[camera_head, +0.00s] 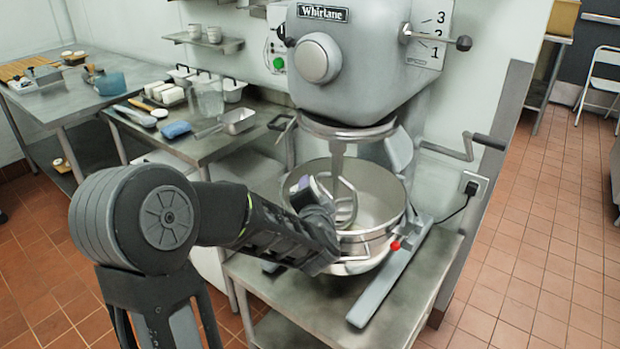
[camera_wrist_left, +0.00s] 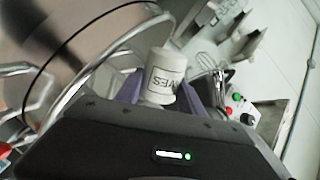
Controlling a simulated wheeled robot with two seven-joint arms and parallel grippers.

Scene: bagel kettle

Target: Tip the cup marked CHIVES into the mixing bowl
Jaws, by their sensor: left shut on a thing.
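The steel mixing bowl (camera_head: 385,212) sits under the grey mixer, with the wire beater hanging inside it. My left arm reaches in from the left, and my left gripper (camera_head: 318,190) is at the bowl's near left rim. In the left wrist view the gripper's purple fingers (camera_wrist_left: 165,95) are shut on a white cup (camera_wrist_left: 167,66) with dark lettering, of which "VES" shows. The cup looks tilted in that view. In the head view the cup is mostly hidden behind the gripper, and its contents cannot be seen. My right gripper is not in view.
The mixer (camera_head: 355,65) stands on a steel table (camera_head: 418,290), its head above the bowl. The beater and the bowl's red-knobbed handle (camera_head: 395,246) are close to my gripper. A side table (camera_head: 215,147) holds pans, a blue cloth and utensils.

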